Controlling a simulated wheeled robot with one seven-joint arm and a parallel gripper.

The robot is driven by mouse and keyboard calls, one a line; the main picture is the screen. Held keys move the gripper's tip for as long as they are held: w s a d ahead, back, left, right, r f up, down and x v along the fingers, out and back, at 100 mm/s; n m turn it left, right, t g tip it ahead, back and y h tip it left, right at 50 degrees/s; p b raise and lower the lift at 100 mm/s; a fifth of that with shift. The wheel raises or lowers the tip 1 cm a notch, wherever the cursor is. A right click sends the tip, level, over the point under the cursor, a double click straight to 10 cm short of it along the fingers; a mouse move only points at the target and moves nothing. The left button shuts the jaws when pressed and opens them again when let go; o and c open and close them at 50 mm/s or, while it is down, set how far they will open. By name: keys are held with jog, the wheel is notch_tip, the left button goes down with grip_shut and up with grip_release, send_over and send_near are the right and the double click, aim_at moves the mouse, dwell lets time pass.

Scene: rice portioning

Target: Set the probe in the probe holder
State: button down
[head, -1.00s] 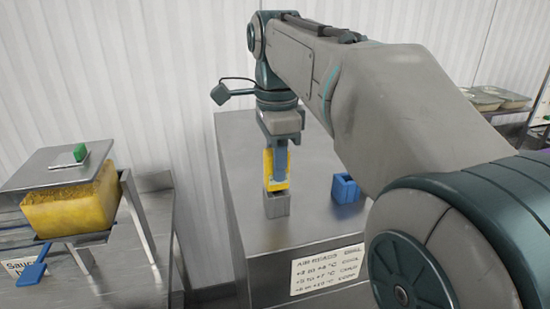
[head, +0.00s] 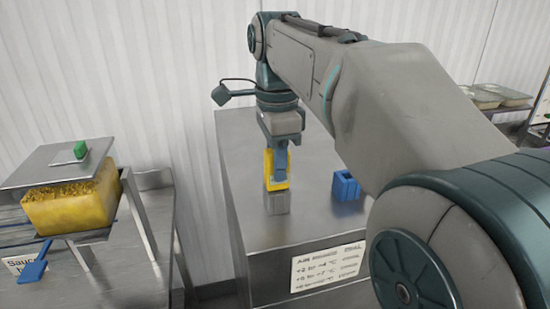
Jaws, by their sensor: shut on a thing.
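The yellow probe (head: 268,163) is upright in my gripper (head: 281,175), which is shut on it above the steel cabinet top. A small grey block (head: 277,203), which looks like the probe holder, stands directly below the probe. The probe's lower end meets the block's top in the picture; I cannot tell whether it is seated in it or just above it. My gripper hides part of the probe.
A blue open-topped block (head: 346,186) stands to the right on the steel cabinet (head: 240,146). A printed label (head: 327,267) is on the cabinet's front.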

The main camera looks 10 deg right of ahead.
jog(key=shift+f, duration=0.1)
jog(key=c, duration=0.6)
grip_release()
jog(key=shift+r+p, duration=3.6)
jog(key=shift+r, duration=0.5)
jog(key=shift+f, duration=0.1)
